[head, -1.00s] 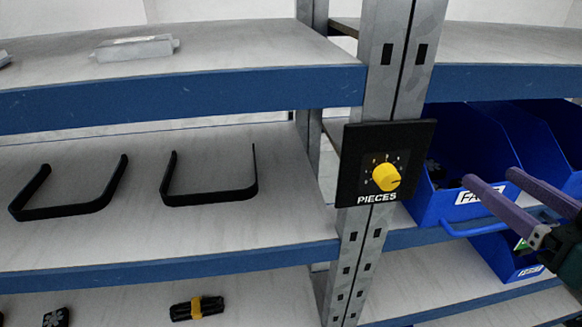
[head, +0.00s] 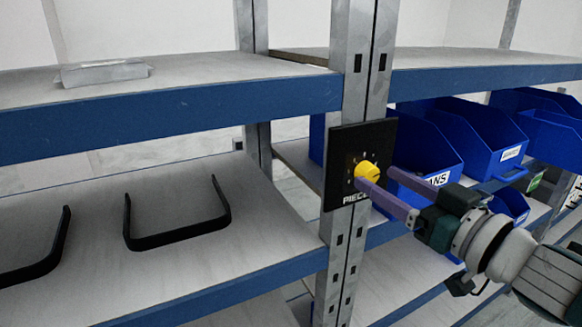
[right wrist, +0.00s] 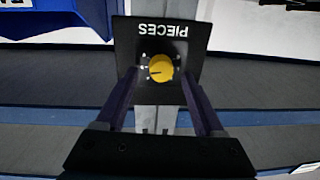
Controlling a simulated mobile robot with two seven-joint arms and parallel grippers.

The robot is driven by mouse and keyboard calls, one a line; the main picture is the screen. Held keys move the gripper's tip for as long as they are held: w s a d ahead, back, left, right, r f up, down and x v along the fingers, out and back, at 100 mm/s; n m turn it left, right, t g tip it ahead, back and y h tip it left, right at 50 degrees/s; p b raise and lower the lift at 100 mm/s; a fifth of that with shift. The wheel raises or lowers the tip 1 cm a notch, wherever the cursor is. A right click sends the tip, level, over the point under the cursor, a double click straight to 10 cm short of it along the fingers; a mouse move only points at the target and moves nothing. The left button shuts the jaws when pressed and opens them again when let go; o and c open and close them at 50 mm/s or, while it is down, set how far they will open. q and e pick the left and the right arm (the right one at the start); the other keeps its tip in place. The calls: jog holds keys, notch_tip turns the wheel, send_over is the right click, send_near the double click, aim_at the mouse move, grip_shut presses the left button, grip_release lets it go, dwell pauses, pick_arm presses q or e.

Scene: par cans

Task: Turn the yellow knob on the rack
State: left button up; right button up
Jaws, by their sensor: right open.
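The yellow knob (head: 367,171) sits on a black panel (head: 338,142) marked PIECES, fixed to the grey metal rack post. My right gripper (head: 373,178) is open in front of the panel, coming in from the right, with its purple fingers near the knob. In the right wrist view the knob (right wrist: 160,68) appears upside down with the panel (right wrist: 190,40), between and beyond the two fingers (right wrist: 160,88). I cannot tell whether either finger touches the knob. My left gripper is not in view.
Blue bins (head: 480,135) stand on the shelf to the right of the post, close behind my right arm. Black U-shaped handles (head: 178,238) lie on the left middle shelf. A clear package (head: 103,72) lies on the upper left shelf. Blue shelf edges (head: 180,118) run beside the post.

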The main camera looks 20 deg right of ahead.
jog(key=shift+w+a, duration=0.15)
jog(key=shift+w, duration=0.55)
grip_shut()
